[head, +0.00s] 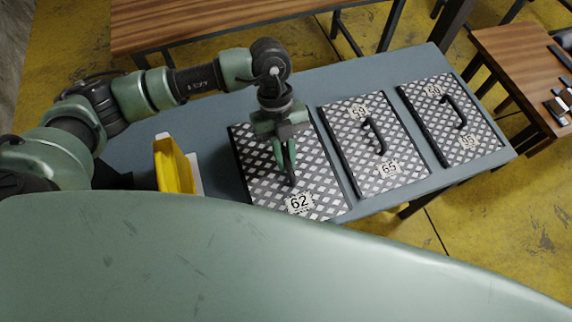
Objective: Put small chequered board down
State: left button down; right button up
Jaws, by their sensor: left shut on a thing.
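Three chequered boards with black edges and number labels lie in a row on the blue-grey table (318,79). The left board (262,190) carries the label 62. The middle board (345,128) and the right board (470,128) each show a black handle. My left gripper (289,172) points down over the left board and is shut on its handle, which the fingers mostly hide. I cannot tell whether this board touches the table. The right gripper is not in view.
A yellow tray (172,166) stands on the table left of the boards. Wooden tables stand at the back (200,25) and at the right (515,60). The table behind the boards is clear. My own green body covers the front.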

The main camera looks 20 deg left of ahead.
pick_arm(q)
notch_tip(320, 180, down, 7)
jog(key=shift+r+p, duration=0.1)
jog(key=shift+p, duration=0.25)
jog(key=c, duration=1.4)
grip_release()
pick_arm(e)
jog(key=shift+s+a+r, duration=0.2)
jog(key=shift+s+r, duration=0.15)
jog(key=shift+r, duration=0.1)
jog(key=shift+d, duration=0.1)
